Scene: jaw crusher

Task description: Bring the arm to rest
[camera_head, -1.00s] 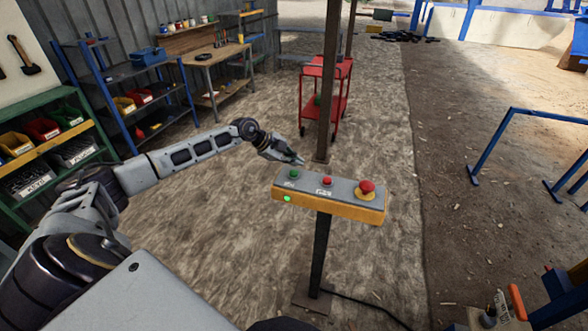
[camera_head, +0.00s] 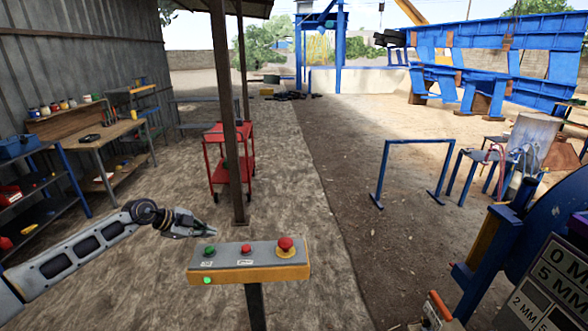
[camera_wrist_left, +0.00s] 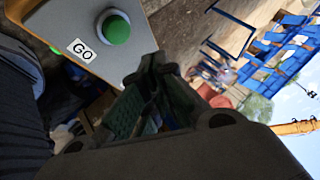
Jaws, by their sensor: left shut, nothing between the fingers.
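My left arm comes in from the left in the head view. Its gripper (camera_head: 205,229) is shut and empty, just behind and left of the control box (camera_head: 250,273). The box is grey on top with a yellow front and stands on a dark post. It carries a green button (camera_head: 210,250), a small red button (camera_head: 246,249) and a red mushroom button (camera_head: 285,246). A green lamp (camera_head: 207,281) is lit on its front. In the left wrist view, the green button (camera_wrist_left: 116,29) with its GO label is beside the dark fingers (camera_wrist_left: 155,95), apart from them. My right gripper is not in view.
A steel post (camera_head: 230,130) and a red cart (camera_head: 218,160) stand behind the box. A workbench (camera_head: 110,135) and a blue shelf (camera_head: 40,190) are at left. A blue rail (camera_head: 415,143) and blue machinery stand at right. The ground between is open.

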